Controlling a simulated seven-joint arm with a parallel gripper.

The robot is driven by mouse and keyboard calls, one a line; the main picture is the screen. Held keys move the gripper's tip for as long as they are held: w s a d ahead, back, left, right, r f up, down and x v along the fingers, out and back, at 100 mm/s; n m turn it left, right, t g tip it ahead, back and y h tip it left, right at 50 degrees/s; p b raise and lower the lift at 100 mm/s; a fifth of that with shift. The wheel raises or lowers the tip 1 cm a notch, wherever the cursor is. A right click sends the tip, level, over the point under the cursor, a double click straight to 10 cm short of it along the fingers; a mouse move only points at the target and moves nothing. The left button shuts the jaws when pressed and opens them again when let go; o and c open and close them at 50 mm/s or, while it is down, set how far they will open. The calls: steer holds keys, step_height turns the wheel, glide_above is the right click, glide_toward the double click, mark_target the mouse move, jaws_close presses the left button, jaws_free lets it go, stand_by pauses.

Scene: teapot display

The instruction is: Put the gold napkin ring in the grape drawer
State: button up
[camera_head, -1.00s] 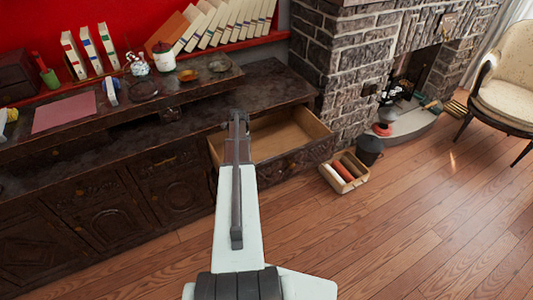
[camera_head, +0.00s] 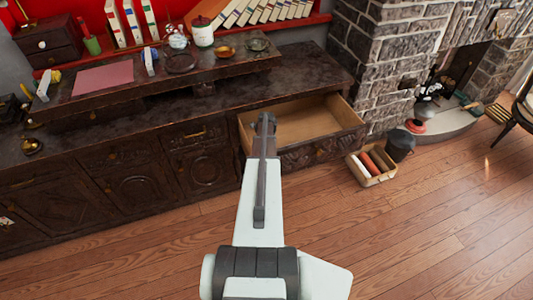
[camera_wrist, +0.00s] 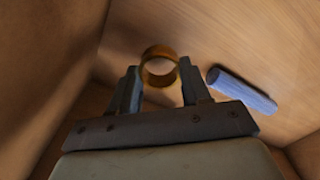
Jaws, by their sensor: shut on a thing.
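My gripper (camera_wrist: 158,68) is shut on the gold napkin ring (camera_wrist: 160,50), which sits between the fingertips in the wrist view. Pale wooden walls and a wooden floor surround them there. In the head view my gripper (camera_head: 266,122) is over the left part of an open drawer (camera_head: 318,122) at the right end of the dark sideboard. The ring is hidden by my arm in that view. The drawer front is carved, but my arm covers part of it and the motif is too small to tell.
A blue cylinder (camera_wrist: 243,90) lies on the drawer floor, right of my gripper in the wrist view. A box of rolls (camera_head: 360,172) and a dark bucket (camera_head: 400,146) stand on the floor right of the drawer. A stone fireplace (camera_head: 385,60) rises beyond.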

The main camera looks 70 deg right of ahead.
steer(key=shift+f, duration=0.9)
steer(key=shift+f, duration=0.1)
steer(key=o, duration=1)
steer(key=shift+o, duration=0.2)
step_height(320, 180, up, 12)
